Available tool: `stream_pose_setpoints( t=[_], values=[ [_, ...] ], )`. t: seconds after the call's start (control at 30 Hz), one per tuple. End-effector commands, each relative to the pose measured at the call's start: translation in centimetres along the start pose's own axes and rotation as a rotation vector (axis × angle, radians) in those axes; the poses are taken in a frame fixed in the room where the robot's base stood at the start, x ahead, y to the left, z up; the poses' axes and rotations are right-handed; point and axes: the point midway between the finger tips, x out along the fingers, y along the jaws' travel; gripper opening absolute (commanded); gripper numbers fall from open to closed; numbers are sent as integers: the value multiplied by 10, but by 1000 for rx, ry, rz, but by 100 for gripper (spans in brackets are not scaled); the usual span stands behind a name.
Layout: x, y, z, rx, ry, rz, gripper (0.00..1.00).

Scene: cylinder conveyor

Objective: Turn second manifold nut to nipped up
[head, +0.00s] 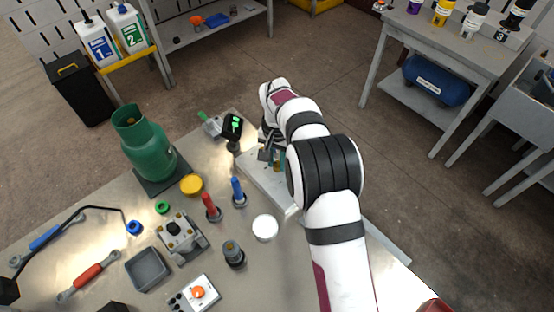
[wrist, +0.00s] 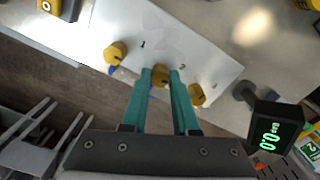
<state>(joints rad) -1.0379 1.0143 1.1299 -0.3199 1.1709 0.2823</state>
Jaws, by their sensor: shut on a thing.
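The pale manifold plate (wrist: 160,35) carries three yellow-brown nuts in a row, with small numbers beside them. The second nut (wrist: 160,76) is in the middle, between the first nut (wrist: 115,52) and the third nut (wrist: 197,95). My gripper (wrist: 168,76) has its two teal fingers at the second nut, shut on it, hiding part of it. Small blue parts show beside the first and second nuts. In the head view my gripper (head: 272,158) is over the plate (head: 262,182), and my arm hides much of it. A dark readout (wrist: 272,133) shows green digits, seemingly zeros.
The readout (head: 233,126) stands close beside the plate. A green gas cylinder (head: 150,150), red tool (head: 210,206), blue tool (head: 238,190) and white disc (head: 265,228) stand left of my arm. Open floor lies beyond the bench edge.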

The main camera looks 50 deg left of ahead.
Motion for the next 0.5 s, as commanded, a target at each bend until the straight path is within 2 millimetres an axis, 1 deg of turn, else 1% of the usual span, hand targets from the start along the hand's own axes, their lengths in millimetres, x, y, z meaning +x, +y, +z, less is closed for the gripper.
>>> stream_pose_setpoints(
  t=[0.23,0.5],
  values=[
    [0,0,-1,62,4,-1,0],
    [-1,0,-1,77,4,-2,0]
  ],
)
